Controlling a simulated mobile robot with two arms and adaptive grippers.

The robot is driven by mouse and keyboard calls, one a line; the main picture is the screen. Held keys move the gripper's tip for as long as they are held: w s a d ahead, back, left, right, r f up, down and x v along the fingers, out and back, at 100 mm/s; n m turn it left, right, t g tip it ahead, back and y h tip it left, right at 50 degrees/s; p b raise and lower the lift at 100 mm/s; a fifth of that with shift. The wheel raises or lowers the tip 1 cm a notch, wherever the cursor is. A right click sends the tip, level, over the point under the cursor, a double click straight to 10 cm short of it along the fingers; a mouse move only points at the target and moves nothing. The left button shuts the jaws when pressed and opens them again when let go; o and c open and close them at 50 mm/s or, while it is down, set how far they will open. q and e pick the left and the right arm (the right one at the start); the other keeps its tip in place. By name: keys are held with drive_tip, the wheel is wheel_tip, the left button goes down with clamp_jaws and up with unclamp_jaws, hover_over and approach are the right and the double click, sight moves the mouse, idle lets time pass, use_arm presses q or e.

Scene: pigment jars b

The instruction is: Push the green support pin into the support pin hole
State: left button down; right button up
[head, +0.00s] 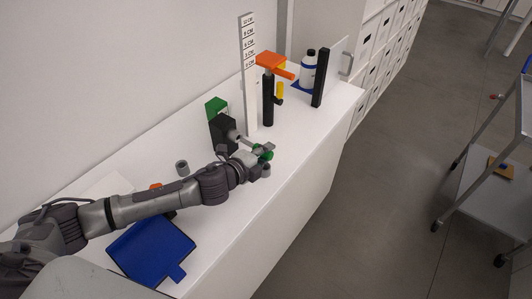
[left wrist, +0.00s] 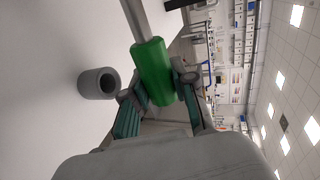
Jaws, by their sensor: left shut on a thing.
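The green support pin (head: 266,154) has a green handle and a grey shaft. My left gripper (head: 259,150) is shut on its green handle, above the white bench. In the left wrist view the green handle (left wrist: 153,72) sits between the fingers (left wrist: 158,88), and the shaft runs out past the top edge. In the head view the shaft points toward a black block (head: 222,133) with a grey round boss (head: 233,136). The support pin hole cannot be made out, and I cannot tell whether the shaft tip touches the boss. My right gripper is not in view.
A blue tray (head: 150,250) lies near the front. A grey hollow cylinder (head: 182,168) stands behind my arm.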

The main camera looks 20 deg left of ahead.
use_arm(q)
drive_tip(key=shift+w+a, duration=0.2)
drive_tip(key=shift+a, duration=0.35)
drive_tip(key=shift+a+r, duration=0.1)
drive_tip(key=shift+p, duration=0.3)
idle(0.4)
drive_tip(key=shift+f, duration=0.25)
idle(0.9)
drive_tip(key=shift+r+p, duration=0.1)
drive_tip(key=shift+p, duration=0.3)
drive_tip(key=shift+w+a+r, duration=0.1)
drive_tip(key=shift+a, duration=0.05)
idle(0.5)
drive_tip(key=shift+p, duration=0.3)
idle(0.5)
drive_tip(key=shift+s+f, duration=0.2)
drive_tip(key=shift+f, duration=0.1)
idle(0.7)
